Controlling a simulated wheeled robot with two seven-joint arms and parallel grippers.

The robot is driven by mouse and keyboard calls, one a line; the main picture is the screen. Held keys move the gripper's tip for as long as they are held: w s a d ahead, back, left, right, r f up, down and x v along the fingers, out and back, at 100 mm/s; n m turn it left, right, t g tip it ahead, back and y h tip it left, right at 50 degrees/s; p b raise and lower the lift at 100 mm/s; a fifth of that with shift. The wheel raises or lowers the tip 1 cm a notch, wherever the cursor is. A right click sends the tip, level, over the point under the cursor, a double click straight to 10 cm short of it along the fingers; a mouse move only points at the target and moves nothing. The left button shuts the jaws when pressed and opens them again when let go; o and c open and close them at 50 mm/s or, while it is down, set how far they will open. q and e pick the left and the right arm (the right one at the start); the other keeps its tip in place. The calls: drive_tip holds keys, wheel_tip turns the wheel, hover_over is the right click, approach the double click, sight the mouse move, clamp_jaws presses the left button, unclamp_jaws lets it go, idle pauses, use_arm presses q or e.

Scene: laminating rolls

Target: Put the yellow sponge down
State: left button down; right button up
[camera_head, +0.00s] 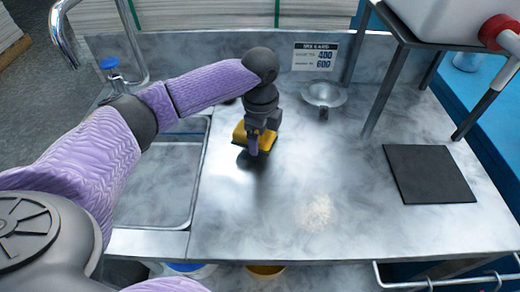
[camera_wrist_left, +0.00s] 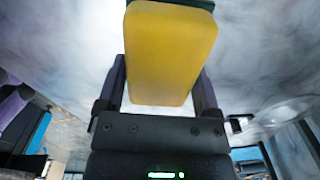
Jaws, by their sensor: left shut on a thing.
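The yellow sponge (camera_head: 240,134) is in my left gripper (camera_head: 253,150), over the metal counter (camera_head: 300,170) just right of the sink. In the left wrist view the sponge (camera_wrist_left: 168,55) fills the space between the two fingers of my left gripper (camera_wrist_left: 158,85). It has a dark layer along its far edge. The gripper is shut on it. A dark shadow lies below the gripper on the counter. I cannot tell whether the sponge touches the counter. My right gripper is not in view.
A sink basin (camera_head: 160,185) with a tap (camera_head: 62,30) is at left. A metal bowl (camera_head: 324,95) and a sign (camera_head: 315,57) stand at the back. A black mat (camera_head: 429,174) lies at right, near a rack. A pale crumbly patch (camera_head: 317,212) is at front centre. Much counter is clear.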

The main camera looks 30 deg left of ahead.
sight(260, 146)
use_arm(q)
wheel_tip(260, 146, down, 4)
drive_tip(key=shift+r+b, duration=0.2)
drive_tip(key=shift+b, duration=0.35)
drive_tip(key=shift+r, duration=0.15)
unclamp_jaws()
wheel_tip(260, 146, up, 11)
drive_tip(key=p, duration=0.5)
drive_tip(key=shift+r, duration=0.55)
drive_tip(key=shift+d, duration=0.1)
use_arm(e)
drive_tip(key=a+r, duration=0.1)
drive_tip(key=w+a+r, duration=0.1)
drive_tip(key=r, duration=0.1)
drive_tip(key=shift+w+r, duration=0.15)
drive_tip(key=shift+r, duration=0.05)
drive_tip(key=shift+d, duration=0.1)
